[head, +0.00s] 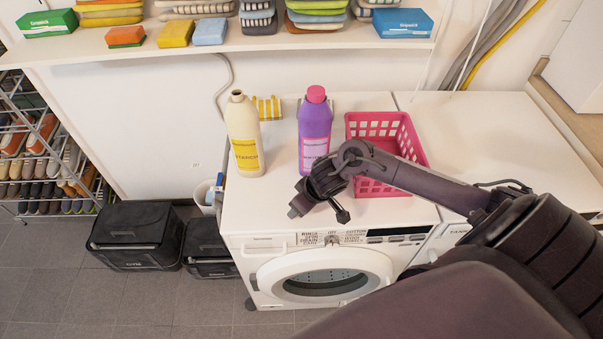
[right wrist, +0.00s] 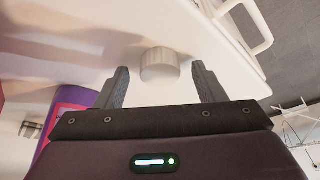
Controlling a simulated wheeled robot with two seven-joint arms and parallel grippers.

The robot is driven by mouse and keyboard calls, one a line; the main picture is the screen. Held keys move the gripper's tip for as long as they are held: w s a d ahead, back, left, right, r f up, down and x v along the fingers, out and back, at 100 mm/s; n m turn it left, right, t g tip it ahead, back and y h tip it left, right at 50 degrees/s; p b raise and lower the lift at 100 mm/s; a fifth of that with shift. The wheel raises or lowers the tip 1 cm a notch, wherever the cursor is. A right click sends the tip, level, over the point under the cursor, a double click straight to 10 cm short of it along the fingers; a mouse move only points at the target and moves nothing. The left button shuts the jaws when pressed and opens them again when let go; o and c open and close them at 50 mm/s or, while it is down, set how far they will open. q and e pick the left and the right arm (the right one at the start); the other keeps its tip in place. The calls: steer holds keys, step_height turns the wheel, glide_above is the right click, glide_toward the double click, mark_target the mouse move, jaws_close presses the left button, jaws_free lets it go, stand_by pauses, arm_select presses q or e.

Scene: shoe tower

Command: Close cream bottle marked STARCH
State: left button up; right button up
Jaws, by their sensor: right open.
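The cream bottle marked STARCH (head: 244,135) stands upright on the left washing machine, its narrow neck uncapped with a dark mouth at the top. A small pale cylindrical piece, apparently a cap (right wrist: 160,65), sits on the white machine top in the right wrist view. My right gripper (head: 318,212) is open near the front edge of the machine, right of and in front of the cream bottle. In the right wrist view its fingers (right wrist: 160,85) stand apart on either side of the cap, with gaps showing. The cap is hidden in the head view. My left gripper is not in view.
A purple bottle with a pink cap (head: 315,125) stands behind my right gripper. A pink basket (head: 412,140) lies to its right, partly behind my arm. A yellow striped item (head: 268,107) is behind the cream bottle. A shelf (head: 270,42) with stacked cloths and boxes runs above.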

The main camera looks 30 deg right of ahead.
steer(key=c, duration=1)
steer(key=shift+r, duration=0.1)
step_height(320, 180, up, 20)
steer(key=p, duration=0.4)
